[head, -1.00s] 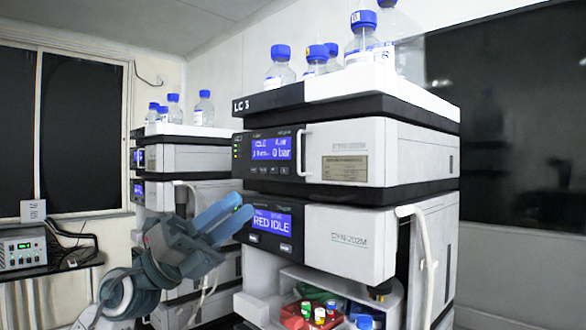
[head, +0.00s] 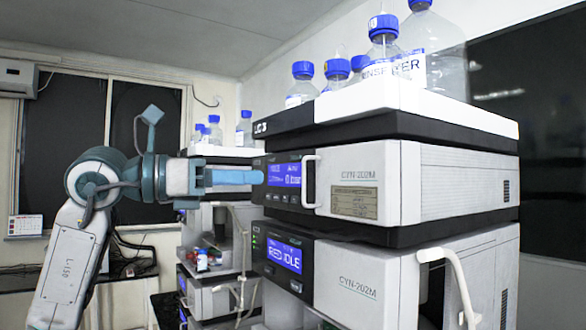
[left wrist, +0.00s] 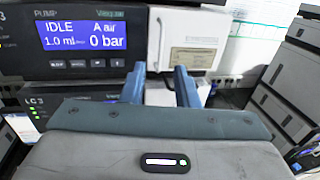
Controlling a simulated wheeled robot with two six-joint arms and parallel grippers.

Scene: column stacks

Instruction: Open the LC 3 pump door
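The LC 3 pump (head: 400,180) is the upper white module under the bottle tray, with a dark panel and a blue screen. Its door shows as shut, with a white upright handle (head: 310,182) beside the screen. In the left wrist view the handle (left wrist: 158,40) stands beyond the space between my fingers, and the white door front (left wrist: 190,48) is to its right. My left gripper (head: 250,177) points right at the pump panel, level with the handle, its blue fingers near the screen's left edge. In the left wrist view its fingers (left wrist: 160,80) are apart with nothing between them. My right gripper is out of view.
Several blue-capped bottles (head: 383,45) stand in the tray on top. Another stack (head: 215,220) stands behind my left arm.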

